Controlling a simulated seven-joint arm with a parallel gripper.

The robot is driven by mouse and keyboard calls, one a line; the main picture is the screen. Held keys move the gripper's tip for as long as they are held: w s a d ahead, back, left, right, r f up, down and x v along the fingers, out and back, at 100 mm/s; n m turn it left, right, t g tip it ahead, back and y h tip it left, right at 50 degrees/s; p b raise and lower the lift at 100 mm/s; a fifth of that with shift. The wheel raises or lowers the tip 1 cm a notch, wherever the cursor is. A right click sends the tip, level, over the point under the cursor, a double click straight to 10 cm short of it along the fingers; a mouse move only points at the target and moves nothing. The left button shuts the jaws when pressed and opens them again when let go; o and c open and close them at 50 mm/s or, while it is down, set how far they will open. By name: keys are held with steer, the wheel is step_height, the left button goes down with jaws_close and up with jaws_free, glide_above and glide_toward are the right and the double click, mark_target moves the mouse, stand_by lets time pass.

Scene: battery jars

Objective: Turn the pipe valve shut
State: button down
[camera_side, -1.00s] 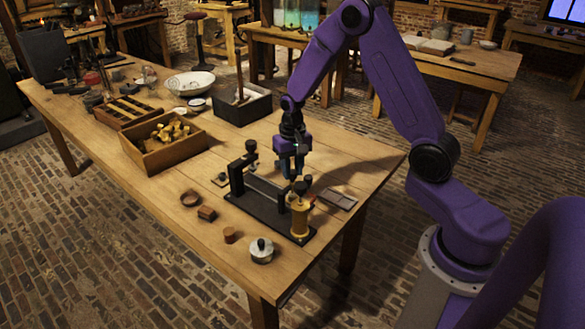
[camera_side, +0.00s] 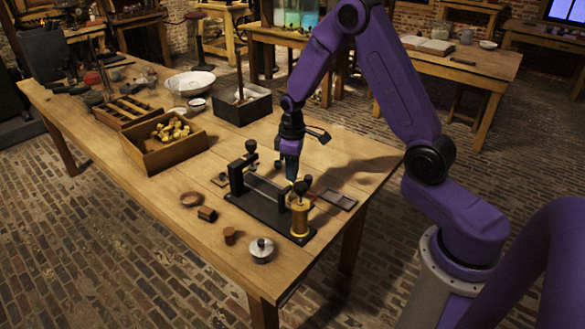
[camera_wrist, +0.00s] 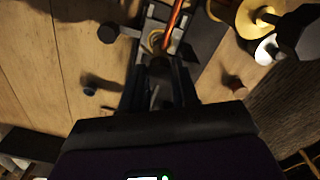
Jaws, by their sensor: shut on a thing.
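The black pipe fixture (camera_side: 262,208) stands on the wooden table, with dark uprights and a bar between them. A brass cylinder (camera_side: 300,218) with a dark knob stands at its front right end. My gripper (camera_side: 291,178) points down at the fixture's far right side, behind the brass cylinder. In the wrist view my gripper's dark fingers (camera_wrist: 160,85) are shut on a dark part, which I take to be the valve's handle; the fingers hide most of it. A copper-coloured pipe (camera_wrist: 172,22) and a brass ring show just beyond the fingertips.
A wooden box (camera_side: 164,148) with brass pieces stands left of the fixture. A round metal lidded piece (camera_side: 261,250) and small brown pieces lie in front. A flat grey tray (camera_side: 338,199) lies to the right. A black box (camera_side: 242,107) stands behind.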

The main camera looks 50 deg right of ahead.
steer(key=n, duration=0.5)
steer(key=shift+n, duration=0.3)
stand_by(0.4)
steer(key=c, duration=0.8)
jaws_free()
steer(key=shift+c, duration=0.2)
steer(key=shift+r, duration=0.15)
step_height(320, 180, up, 17)
steer(key=shift+r, duration=0.1)
